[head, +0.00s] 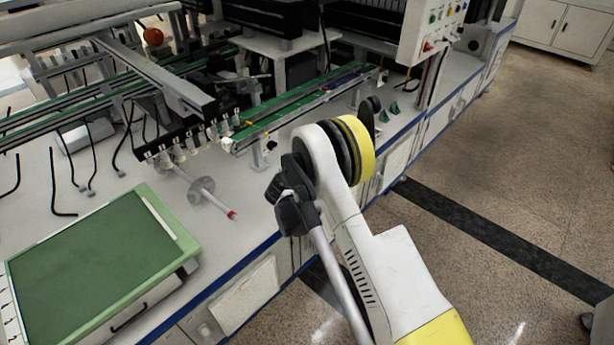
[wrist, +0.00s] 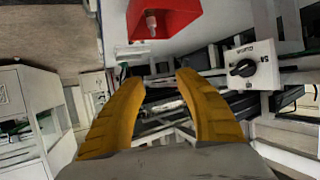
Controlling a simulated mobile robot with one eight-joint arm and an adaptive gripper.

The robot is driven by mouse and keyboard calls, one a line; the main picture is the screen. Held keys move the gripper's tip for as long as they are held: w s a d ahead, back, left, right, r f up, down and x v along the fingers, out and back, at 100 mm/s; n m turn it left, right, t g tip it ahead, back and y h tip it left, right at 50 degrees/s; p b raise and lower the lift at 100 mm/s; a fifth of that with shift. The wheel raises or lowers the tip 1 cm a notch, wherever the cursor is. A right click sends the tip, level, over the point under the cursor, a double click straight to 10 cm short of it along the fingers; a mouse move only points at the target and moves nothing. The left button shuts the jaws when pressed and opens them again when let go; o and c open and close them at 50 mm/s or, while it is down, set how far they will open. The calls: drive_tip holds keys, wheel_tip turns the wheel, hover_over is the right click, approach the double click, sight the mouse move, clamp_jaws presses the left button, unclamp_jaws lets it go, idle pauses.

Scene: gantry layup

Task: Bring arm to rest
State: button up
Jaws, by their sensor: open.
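My gripper (wrist: 159,80) shows in the wrist view as two yellow fingers spread apart, with nothing between them. It is open and empty. My arm (head: 340,190), white with a yellow band, rises from the lower right of the head view and bends beside the bench edge. My gripper cannot be made out in the head view. In the wrist view a red bin (wrist: 180,22) with a small pale object in it lies beyond the fingertips. A white box with a black knob (wrist: 243,67) is to the right of the fingers.
A white workbench (head: 110,175) carries a green-topped tray (head: 95,262), a green conveyor rail (head: 300,97) and a gantry frame (head: 150,75). A control panel (head: 432,32) stands at the back. The speckled floor (head: 500,170) on the right is mostly clear.

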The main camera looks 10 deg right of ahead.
drive_tip(key=shift+v, duration=0.8)
drive_tip(key=s+d+r+g, duration=0.1)
drive_tip(key=s+d+r, duration=0.1)
drive_tip(key=r, duration=0.5)
drive_tip(key=s+d+r+g, duration=0.1)
drive_tip(key=s+d+r, duration=0.15)
drive_tip(key=r, duration=0.45)
drive_tip(key=s+d+r+n+g+y, duration=0.1)
drive_tip(key=s+d+r+n+y, duration=0.1)
drive_tip(key=s+r, duration=0.95)
drive_tip(key=s+n+g+y, duration=0.1)
drive_tip(key=s+y, duration=0.1)
drive_tip(key=s, duration=1.2)
drive_tip(key=s+a+f+n+g+y, duration=0.1)
drive_tip(key=s+n, duration=0.1)
drive_tip(key=s, duration=1.2)
drive_tip(key=shift+a+f+y, duration=0.15)
drive_tip(key=shift+a+y, duration=0.2)
drive_tip(key=shift+y, duration=0.05)
